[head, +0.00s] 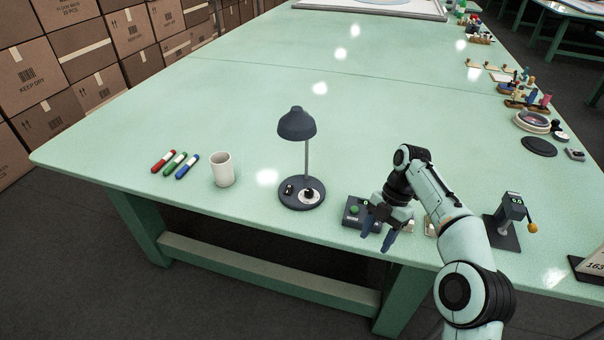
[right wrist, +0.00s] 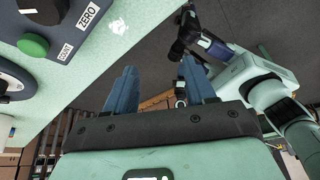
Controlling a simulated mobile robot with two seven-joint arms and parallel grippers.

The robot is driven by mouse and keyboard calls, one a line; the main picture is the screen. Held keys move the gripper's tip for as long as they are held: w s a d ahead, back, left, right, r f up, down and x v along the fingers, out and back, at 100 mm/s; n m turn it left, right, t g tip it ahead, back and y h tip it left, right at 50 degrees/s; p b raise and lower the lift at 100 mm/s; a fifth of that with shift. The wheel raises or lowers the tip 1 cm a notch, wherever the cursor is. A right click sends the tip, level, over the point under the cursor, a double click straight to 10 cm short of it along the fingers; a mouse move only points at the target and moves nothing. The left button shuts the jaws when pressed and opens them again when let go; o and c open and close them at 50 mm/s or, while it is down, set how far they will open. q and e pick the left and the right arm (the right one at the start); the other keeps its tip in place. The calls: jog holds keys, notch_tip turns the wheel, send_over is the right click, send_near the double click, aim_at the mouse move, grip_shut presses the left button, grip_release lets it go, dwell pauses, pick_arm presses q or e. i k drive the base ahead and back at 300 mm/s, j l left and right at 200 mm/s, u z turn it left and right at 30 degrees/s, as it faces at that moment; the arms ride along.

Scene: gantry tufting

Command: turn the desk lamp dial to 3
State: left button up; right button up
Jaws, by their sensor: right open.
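The dark grey desk lamp (head: 297,124) stands upright on the green table, its shade over a thin post and a round base (head: 301,206). A pale dial (head: 309,196) with a dark knob sits on the right of the base; its numbers are too small to read. A small black part sits on the base's left. My right gripper (head: 377,242) is open and empty at the table's front edge, right of the lamp and apart from it. Its blue fingers (right wrist: 163,90) show in the right wrist view. What appears to be my left arm shows there too, its jaws unclear.
A box with a green button (head: 354,210) stands between the lamp and my right gripper; its labels read ZERO and COUNT. A dark stand (head: 503,228) is at right. The table behind the lamp is clear.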

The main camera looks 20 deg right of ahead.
aim_at(308, 194)
jog(key=i, duration=1.05)
